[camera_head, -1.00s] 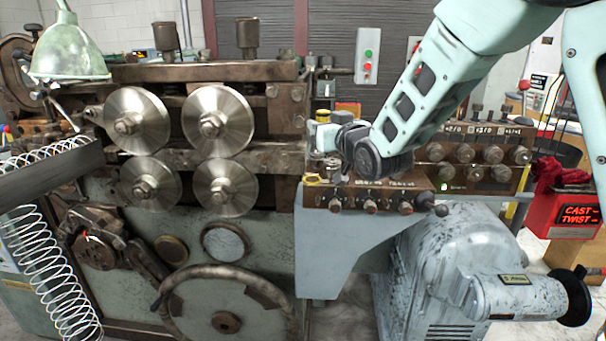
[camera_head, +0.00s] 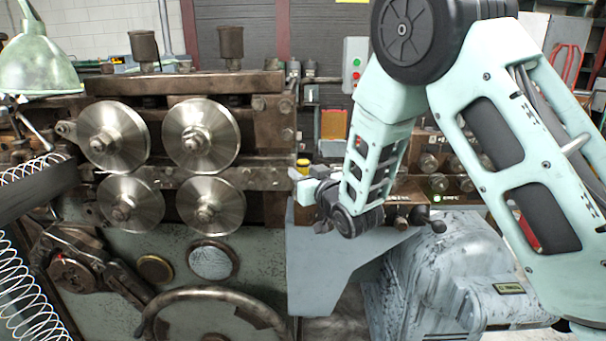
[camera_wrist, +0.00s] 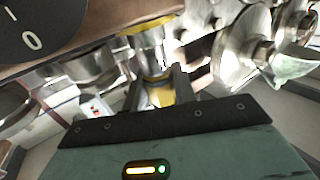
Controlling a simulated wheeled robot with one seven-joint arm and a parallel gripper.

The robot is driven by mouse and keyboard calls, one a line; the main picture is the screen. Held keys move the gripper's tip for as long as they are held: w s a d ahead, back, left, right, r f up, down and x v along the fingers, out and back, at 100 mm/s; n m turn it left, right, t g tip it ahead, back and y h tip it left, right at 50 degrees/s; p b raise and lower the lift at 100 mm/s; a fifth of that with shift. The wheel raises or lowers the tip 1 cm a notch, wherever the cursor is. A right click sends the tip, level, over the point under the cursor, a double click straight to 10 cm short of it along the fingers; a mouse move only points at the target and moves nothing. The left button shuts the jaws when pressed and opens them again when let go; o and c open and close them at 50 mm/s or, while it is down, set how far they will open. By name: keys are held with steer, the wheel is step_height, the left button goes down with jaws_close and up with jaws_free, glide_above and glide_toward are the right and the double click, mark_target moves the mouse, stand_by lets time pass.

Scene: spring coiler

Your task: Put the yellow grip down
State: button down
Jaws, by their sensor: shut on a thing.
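My gripper (camera_wrist: 158,88) is shut on the yellow grip (camera_wrist: 161,96), which shows as a small yellow patch between the two dark fingers in the wrist view. A shiny metal cylinder with a yellow band (camera_wrist: 140,25) stands directly beyond the fingertips; I cannot tell whether it is part of the same thing. In the head view my gripper is beside the left end of the control ledge, close to the rollers, and its fingertips are hard to make out. A small yellow piece (camera_head: 303,167) shows just behind it. What lies under the grip is hidden.
Large steel rollers (camera_head: 205,200) stand left of my gripper. The grey-green bracket (camera_head: 335,262) is below it. A row of control knobs (camera_head: 430,162) is to the right, partly behind my arm. A dark dial (camera_wrist: 35,25) is close by in the wrist view.

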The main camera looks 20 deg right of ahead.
steer(key=shift+f, duration=0.15)
steer(key=shift+f, duration=0.15)
steer(key=c, duration=1.1)
jaws_free()
